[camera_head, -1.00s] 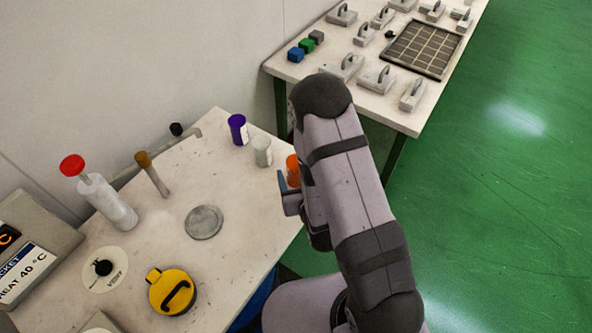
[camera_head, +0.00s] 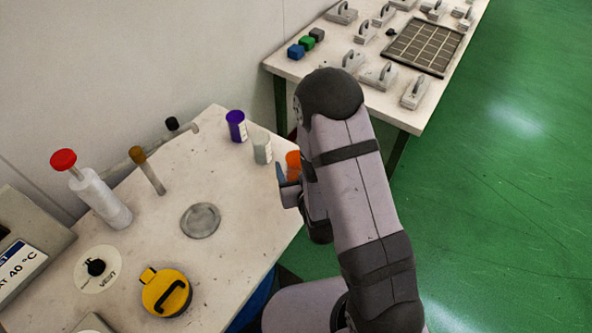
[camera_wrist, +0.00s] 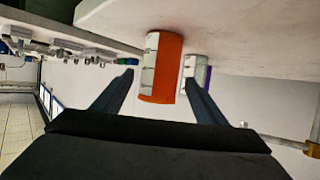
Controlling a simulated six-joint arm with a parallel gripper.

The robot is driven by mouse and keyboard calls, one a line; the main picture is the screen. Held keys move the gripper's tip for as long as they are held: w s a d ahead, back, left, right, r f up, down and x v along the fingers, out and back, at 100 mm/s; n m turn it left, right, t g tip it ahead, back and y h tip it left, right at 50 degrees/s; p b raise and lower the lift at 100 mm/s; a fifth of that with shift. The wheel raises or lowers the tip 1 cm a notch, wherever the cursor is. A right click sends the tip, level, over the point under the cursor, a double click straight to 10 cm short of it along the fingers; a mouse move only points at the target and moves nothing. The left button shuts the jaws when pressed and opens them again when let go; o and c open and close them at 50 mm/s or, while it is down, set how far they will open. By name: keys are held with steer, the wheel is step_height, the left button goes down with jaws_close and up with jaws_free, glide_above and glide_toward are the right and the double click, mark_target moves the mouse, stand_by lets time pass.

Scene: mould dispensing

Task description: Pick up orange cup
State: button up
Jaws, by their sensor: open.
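The orange cup (camera_head: 293,164) stands at the right edge of the near table, partly hidden behind my arm in the head view. In the wrist view the orange cup (camera_wrist: 166,68) with its white label shows upside down, between and beyond the two fingers. My gripper (camera_head: 284,184) is low beside the cup in the head view. In the wrist view my gripper (camera_wrist: 160,85) has its fingers spread wide, with clear gaps to the cup on both sides. Whether the fingertips reach alongside the cup is hard to tell.
A grey-white cup (camera_head: 262,148) and a purple cup (camera_head: 237,126) stand in line behind the orange one. A round metal plate (camera_head: 201,220), a yellow-lidded pot (camera_head: 166,293) and a red-topped syringe-like bottle (camera_head: 101,199) are further left. The table middle is mostly clear.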

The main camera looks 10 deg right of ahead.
mark_target(294, 158)
steer(key=p+x, duration=0.1)
steer(key=x, duration=0.3)
steer(key=shift+w+d+r, duration=0.1)
steer(key=shift+r, duration=0.05)
steer(key=shift+w+f, duration=0.3)
steer(key=shift+w, duration=0.15)
steer(key=c, duration=1.1)
